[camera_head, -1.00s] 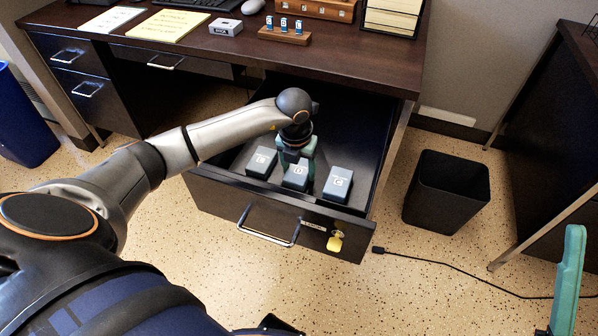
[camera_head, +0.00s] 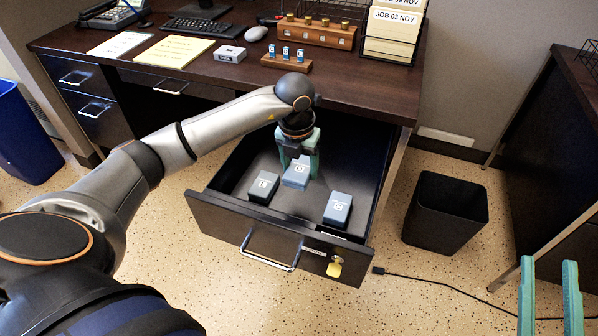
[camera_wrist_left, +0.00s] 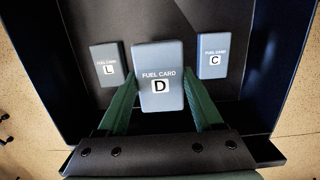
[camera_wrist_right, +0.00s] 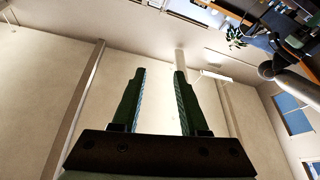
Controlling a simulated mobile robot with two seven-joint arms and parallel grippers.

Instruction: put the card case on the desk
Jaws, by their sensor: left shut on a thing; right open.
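My left gripper (camera_head: 298,160) is shut on the blue-grey card case marked D (camera_head: 296,174), which it holds raised over the open drawer. In the left wrist view the case (camera_wrist_left: 158,70) reads "FUEL CARD D" and sits between the green fingers. Case L (camera_head: 263,187) and case C (camera_head: 338,209) lie on the drawer floor to either side of it. The dark brown desk (camera_head: 345,88) is above and behind the drawer. My right gripper (camera_head: 550,262) is open and empty at the lower right, away from the desk; its fingers (camera_wrist_right: 158,90) are apart in the right wrist view.
The open drawer (camera_head: 225,211) has a yellow key tag (camera_head: 334,268) on its front. The desk's front right is clear. A black bin (camera_head: 445,212) stands right.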

